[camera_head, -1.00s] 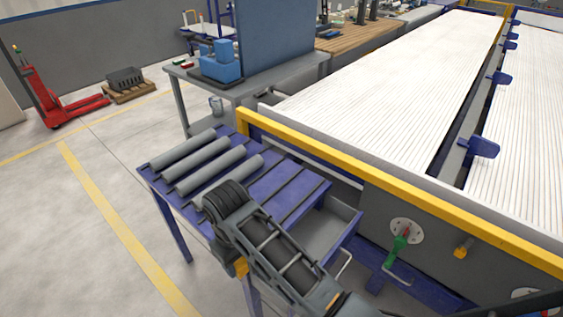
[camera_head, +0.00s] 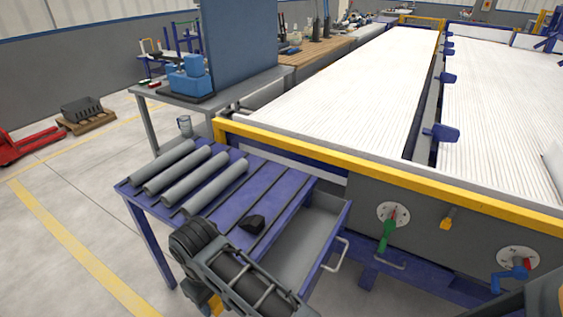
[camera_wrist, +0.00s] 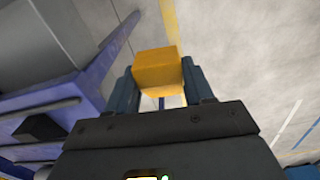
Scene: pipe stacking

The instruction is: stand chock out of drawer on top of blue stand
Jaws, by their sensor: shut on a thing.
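The blue stand (camera_head: 281,199) is a blue table at lower centre in the head view, with its grey drawer (camera_head: 312,233) pulled open on the right. The visible part of the drawer is empty. A black chock (camera_head: 252,223) lies on the stand's top near its front edge. My gripper (camera_wrist: 158,72) is shut on a yellow chock (camera_wrist: 157,68), held between both fingers in the wrist view. The yellow chock (camera_head: 215,304) shows partly behind my arm in the head view, in front of the stand. My fingers are hidden there.
Several grey pipes (camera_head: 188,172) lie side by side on the stand's left part. A yellow rail (camera_head: 385,170) of the big conveyor runs behind the stand. A green-handled valve (camera_head: 388,233) is right of the drawer.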

